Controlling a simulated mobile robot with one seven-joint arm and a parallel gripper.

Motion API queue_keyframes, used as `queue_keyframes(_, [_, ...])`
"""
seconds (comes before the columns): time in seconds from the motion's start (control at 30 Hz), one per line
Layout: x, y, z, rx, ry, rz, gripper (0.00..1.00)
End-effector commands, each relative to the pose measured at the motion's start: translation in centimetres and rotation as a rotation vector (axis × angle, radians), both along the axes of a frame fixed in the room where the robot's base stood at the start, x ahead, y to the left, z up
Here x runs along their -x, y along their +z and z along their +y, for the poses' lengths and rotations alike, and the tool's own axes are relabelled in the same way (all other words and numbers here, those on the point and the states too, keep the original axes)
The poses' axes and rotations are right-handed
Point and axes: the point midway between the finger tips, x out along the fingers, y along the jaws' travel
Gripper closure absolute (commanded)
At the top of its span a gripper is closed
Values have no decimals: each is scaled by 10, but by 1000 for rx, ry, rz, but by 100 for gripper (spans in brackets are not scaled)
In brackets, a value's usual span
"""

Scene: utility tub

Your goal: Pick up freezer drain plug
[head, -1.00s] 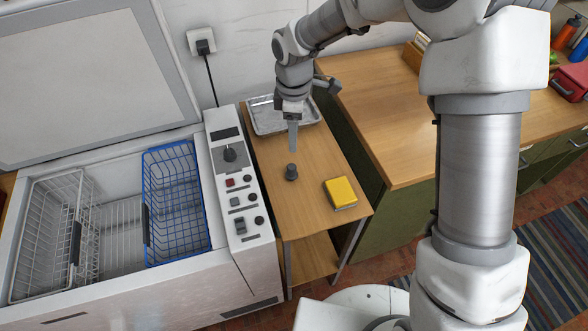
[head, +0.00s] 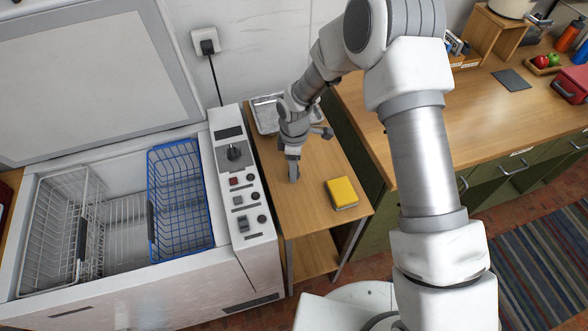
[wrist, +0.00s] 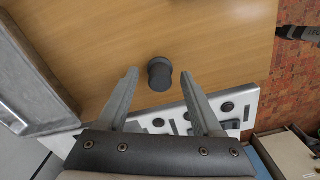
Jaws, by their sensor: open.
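The freezer drain plug (wrist: 160,74) is a small dark grey cylinder with a rounded base. In the wrist view it stands on the wooden side table, just beyond the fingertips and roughly midway between them. My gripper (wrist: 161,73) is open and empty, its two fingers apart on either side of the plug's line. In the head view my gripper (head: 293,178) points down over the side table, where the arm and fingers hide the plug.
A yellow sponge-like block (head: 341,193) lies on the side table (head: 310,222). A metal tray (head: 264,115) is behind my gripper. The open freezer with a blue basket (head: 180,200) and control panel (head: 248,210) stands left. A wooden counter (head: 470,120) is right.

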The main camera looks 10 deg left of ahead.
Motion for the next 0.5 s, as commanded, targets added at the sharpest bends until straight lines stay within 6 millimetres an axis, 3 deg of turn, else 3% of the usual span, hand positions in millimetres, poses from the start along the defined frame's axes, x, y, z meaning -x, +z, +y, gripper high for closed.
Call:
queue_keyframes(0.33, [0, -8, 0, 0, 0, -1, 33])
queue_keyframes(0.5, [0, -8, 0, 0, 0, -1, 63])
